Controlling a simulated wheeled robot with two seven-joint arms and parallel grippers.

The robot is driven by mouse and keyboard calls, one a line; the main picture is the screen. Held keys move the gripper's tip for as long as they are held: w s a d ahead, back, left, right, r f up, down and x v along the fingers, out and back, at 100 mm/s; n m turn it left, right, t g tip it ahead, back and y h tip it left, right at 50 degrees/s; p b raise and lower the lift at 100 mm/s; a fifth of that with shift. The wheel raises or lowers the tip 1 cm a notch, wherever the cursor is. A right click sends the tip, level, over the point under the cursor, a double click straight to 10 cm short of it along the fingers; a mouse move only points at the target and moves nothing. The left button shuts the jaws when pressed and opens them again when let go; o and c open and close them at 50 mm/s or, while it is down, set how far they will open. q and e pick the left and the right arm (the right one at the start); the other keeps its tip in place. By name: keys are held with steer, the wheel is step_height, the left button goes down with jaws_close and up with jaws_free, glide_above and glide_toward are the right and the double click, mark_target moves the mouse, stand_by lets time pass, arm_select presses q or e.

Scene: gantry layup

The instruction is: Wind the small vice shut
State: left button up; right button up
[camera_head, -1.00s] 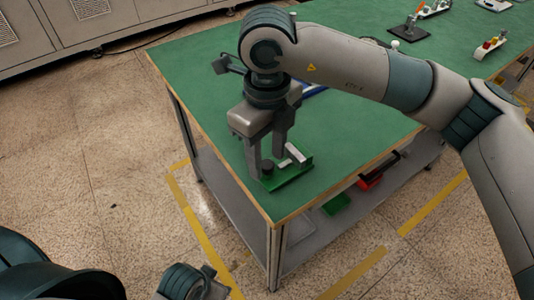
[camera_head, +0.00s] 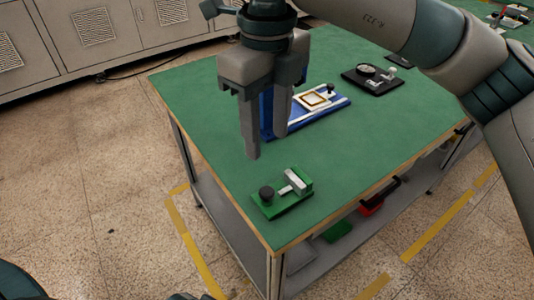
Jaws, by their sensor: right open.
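The small vice is a green base (camera_head: 284,203) near the front corner of the green-topped table. A black round knob (camera_head: 267,194) stands at its left end, and a light grey metal jaw part (camera_head: 295,181) lies toward its right end. I cannot tell how wide the gap in the vice is. My right gripper (camera_head: 267,146) hangs above and behind the vice, pointing down. Its two fingers are apart with nothing between them, and it does not touch the vice. My left gripper does not show clearly; only dark parts of my own body appear at the lower left edge.
A blue fixture (camera_head: 330,117) with a framed square piece lies behind my right gripper. A black fixture (camera_head: 372,79) with a round part stands farther right. The green tabletop (camera_head: 200,100) is clear at the left. Grey cabinets (camera_head: 100,30) line the back.

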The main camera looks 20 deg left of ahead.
steer(key=shift+r, duration=2.2)
